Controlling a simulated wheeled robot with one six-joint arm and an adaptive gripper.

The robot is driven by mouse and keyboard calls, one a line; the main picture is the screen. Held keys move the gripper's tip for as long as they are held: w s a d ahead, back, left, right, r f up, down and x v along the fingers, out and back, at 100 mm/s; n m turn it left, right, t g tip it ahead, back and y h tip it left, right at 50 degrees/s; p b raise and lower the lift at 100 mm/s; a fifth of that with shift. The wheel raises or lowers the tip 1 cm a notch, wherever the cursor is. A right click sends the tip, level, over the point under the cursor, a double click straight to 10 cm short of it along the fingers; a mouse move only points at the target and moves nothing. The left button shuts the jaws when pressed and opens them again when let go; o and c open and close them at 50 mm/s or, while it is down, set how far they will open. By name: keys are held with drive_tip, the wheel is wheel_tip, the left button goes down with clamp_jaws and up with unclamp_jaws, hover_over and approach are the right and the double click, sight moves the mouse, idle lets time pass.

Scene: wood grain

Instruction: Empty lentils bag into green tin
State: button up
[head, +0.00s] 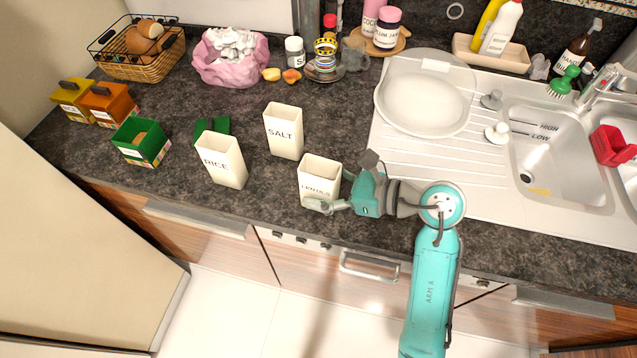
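The lentils bag (313,173) is a cream, open-topped, box-like packet near the counter's front edge, its label partly readable. My gripper (334,190) reaches it from the right. One finger lies across the low front of the bag; the other goes toward its back right side and is partly hidden. I cannot tell whether the fingers press on it. The green tin (153,152) stands open at the left of the counter, with something tan inside. A dark green flat piece (212,127), perhaps a lid, lies behind the rice bag.
The rice bag (222,165) and the salt bag (284,132) stand between the lentils bag and the green tin.

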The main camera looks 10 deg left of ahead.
sight(331, 170)
clamp_jaws()
drive_tip(key=shift+r, duration=0.2)
drive_tip(key=shift+r, duration=0.85)
drive_tip(key=shift+r, duration=0.1)
drive_tip(key=shift+r, duration=1.9)
